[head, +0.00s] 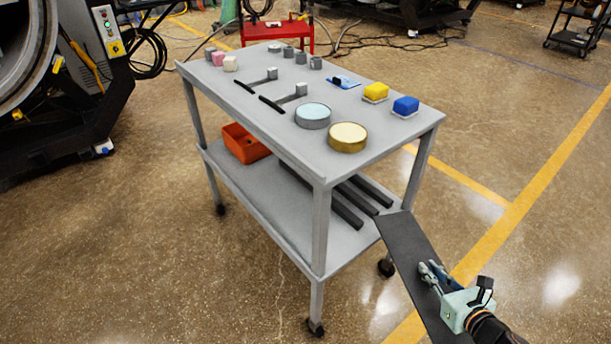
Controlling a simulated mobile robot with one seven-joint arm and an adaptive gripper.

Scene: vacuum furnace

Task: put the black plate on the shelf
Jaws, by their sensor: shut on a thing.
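The black plate (405,245) is a long, flat, dark piece at the lower right. My gripper (430,273) is shut on it near its middle, at the long edge. The plate's far end is beside the right side of the grey cart's lower shelf (255,205), close to the shelf's right edge. I cannot tell whether that end touches the shelf or overlaps it. The plate's near end runs down toward the bottom of the picture, partly behind my gripper.
Several dark bars (337,208) lie on the shelf's right part, and an orange bin (245,143) stands at its left. The cart's legs (320,235) frame the shelf. Its top (230,90) holds tins, hammers, sponges and small blocks.

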